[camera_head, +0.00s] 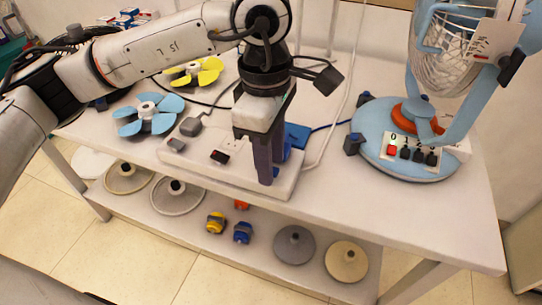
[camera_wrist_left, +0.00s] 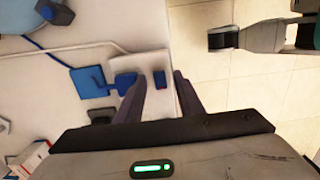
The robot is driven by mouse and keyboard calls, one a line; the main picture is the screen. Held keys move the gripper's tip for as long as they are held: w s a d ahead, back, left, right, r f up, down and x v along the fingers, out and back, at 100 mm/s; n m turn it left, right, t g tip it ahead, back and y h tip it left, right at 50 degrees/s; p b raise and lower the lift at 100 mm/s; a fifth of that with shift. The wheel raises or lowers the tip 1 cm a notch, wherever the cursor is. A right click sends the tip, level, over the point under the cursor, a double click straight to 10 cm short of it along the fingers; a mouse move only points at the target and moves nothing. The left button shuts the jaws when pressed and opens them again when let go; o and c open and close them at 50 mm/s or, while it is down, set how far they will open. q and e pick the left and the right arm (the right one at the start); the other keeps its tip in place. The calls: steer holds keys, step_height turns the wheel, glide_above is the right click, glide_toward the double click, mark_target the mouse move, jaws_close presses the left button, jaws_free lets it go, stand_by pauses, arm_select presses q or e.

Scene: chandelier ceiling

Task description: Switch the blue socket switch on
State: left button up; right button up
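A white power strip (camera_head: 230,178) lies on the table near its front edge. My left gripper (camera_head: 270,175) points down over the strip's right end, its fingers close to the surface; contact cannot be told. In the left wrist view, the left gripper (camera_wrist_left: 160,76) has its fingers apart with nothing held. A small dark blue switch with some red (camera_wrist_left: 160,79) shows in the gap between them. A blue plug (camera_wrist_left: 125,81) sits beside it on the strip. In the head view the fingers hide the blue switch.
A blue fan (camera_head: 405,140) with a row of buttons stands to the right. A blue propeller (camera_head: 149,116) and a yellow propeller (camera_head: 195,71) lie to the left. Cables cross the table. A lower shelf (camera_head: 265,258) holds round bases. The table's front right is clear.

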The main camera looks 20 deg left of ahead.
arm_select(q)
steer(key=shift+r, duration=0.15)
step_height(320, 180, up, 10)
steer(key=p, duration=0.1)
steer(key=shift+a, duration=0.25)
stand_by(0.4)
